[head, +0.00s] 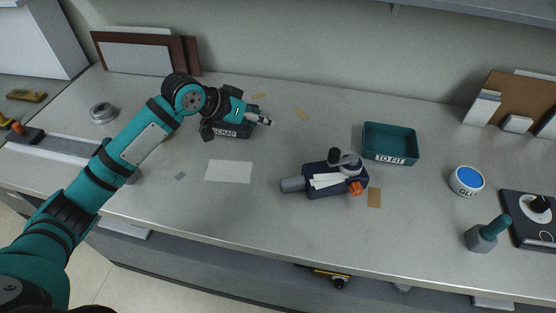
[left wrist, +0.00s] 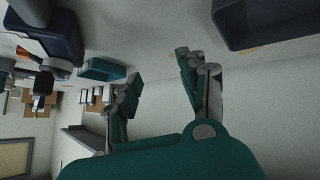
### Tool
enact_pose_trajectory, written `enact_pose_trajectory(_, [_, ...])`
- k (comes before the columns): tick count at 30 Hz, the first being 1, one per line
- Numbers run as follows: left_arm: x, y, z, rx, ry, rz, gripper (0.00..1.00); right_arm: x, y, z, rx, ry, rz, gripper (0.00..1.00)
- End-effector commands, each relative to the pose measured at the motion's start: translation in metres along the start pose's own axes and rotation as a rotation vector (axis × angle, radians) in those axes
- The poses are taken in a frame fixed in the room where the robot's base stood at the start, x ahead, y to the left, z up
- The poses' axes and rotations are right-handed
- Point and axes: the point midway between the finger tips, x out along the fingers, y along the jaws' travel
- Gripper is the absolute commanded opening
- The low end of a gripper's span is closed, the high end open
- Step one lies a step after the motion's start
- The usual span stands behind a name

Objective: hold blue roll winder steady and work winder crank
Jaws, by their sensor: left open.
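The blue roll winder (head: 318,190) stands on the bench right of centre in the head view. It has a grey cylindrical handle (head: 292,184) on its left, white strips across its top, a grey crank piece with a dark knob (head: 334,155), and an orange part (head: 356,188) at its right. In the left wrist view the winder (left wrist: 62,38) is at the upper left, partly cut off. My left gripper (head: 260,116) is open and empty by the scrap tray, apart from the winder and to its upper left. Its spread fingers show in the left wrist view (left wrist: 160,78). My right gripper is not in view.
The dark scrap tray (head: 229,131) sits under my left gripper. A teal "TO FIT" tray (head: 390,137) stands behind and right of the winder. A glue pot (head: 467,181) and a teal-handled tool (head: 487,235) are farther right. A white sheet (head: 229,171) lies left of the winder.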

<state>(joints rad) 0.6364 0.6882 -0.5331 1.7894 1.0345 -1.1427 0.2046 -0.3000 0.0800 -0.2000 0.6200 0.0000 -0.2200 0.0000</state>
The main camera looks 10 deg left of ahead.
Motion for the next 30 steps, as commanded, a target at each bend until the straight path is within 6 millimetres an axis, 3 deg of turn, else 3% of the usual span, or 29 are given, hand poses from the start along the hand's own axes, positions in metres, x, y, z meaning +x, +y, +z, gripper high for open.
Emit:
enact_pose_trajectory(1, [0.001,0.030,0.007,0.106,-0.078,0.034,0.42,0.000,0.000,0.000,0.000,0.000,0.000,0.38])
enact_pose_trajectory(3, [-0.002,0.061,0.022,0.246,-0.188,0.070,0.42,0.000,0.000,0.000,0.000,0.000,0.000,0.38])
enact_pose_trajectory(6, [-0.010,0.091,0.042,0.423,-0.320,0.109,0.42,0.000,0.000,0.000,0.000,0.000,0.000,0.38])
enact_pose_trajectory(9, [-0.019,0.109,0.057,0.557,-0.417,0.134,0.42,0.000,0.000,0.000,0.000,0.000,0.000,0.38])
enact_pose_trajectory(17, [-0.025,0.121,0.075,0.681,-0.512,0.156,0.42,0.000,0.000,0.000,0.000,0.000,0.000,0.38])
enact_pose_trajectory(30, [0.023,0.119,0.102,0.677,-0.510,0.156,0.42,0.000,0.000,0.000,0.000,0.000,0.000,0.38])
